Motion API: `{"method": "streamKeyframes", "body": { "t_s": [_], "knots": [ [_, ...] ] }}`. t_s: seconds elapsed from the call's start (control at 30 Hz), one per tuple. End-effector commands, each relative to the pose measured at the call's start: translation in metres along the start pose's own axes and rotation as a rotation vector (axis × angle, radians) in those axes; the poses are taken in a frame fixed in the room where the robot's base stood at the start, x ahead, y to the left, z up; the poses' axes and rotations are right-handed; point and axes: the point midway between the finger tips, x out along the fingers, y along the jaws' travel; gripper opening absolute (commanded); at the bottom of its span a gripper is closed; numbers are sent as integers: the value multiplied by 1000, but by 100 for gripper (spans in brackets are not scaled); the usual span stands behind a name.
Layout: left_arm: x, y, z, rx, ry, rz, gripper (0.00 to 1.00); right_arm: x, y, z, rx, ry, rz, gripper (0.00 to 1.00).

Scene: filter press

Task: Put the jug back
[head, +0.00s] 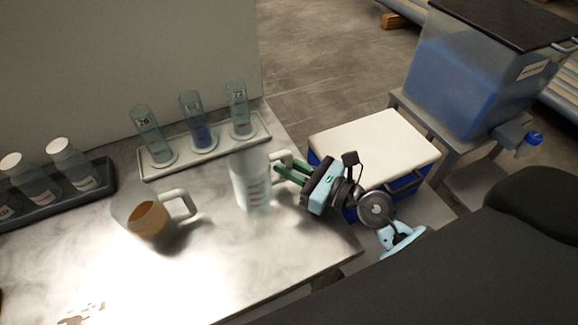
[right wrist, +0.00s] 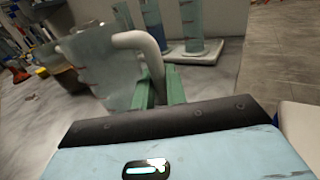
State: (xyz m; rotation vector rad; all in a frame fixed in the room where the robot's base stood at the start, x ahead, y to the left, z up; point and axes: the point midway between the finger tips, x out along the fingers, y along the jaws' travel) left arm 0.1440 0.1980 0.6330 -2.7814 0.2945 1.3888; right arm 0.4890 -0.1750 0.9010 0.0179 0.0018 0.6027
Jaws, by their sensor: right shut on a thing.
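A clear jug with red graduation marks (head: 252,182) is at the right part of the bench, in front of the cylinder stand. It looks empty and roughly upright; I cannot tell whether its base touches the bench. My right gripper (head: 291,173) is shut on its pale handle, coming from the right. In the right wrist view the green fingers (right wrist: 159,92) are at the handle (right wrist: 142,44), and the jug body (right wrist: 105,62) is left of them. A second jug with brown liquid (head: 147,218) stands to the left on the bench. My left gripper is not in view.
A pale stand (head: 182,167) holds three labelled cylinders at the back. A dark tray (head: 60,207) with capped bottles is at the left. A wet stain (head: 82,315) marks the bench front. A white-lidded blue cooler (head: 375,145) and blue tank (head: 470,85) are right of the bench.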

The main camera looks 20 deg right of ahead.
Motion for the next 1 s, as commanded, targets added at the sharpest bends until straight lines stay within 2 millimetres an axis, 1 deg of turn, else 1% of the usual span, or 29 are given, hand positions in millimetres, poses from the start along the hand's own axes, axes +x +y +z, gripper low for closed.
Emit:
{"method": "streamKeyframes", "body": {
  "t_s": [0.13,0.17,0.3,0.33,0.57,0.67,0.77,0.87,1.0],
  "knots": [
    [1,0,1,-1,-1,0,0,0,0,-2,1,0,0,0],
    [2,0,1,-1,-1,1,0,0,0,-3,0,1,0,15],
    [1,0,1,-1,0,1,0,0,0,-2,0,0,0,33],
    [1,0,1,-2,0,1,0,0,0,-2,0,0,0,35],
    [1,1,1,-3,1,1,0,0,0,-2,0,0,0,35],
    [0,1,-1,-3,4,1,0,0,0,2,-1,-2,0,35],
    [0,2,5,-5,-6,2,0,-9,0,-2,0,3,-1,35],
    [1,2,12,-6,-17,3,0,-25,0,-3,0,5,0,35],
    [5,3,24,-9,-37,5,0,-55,0,-6,1,8,-1,35]
  ]
}}
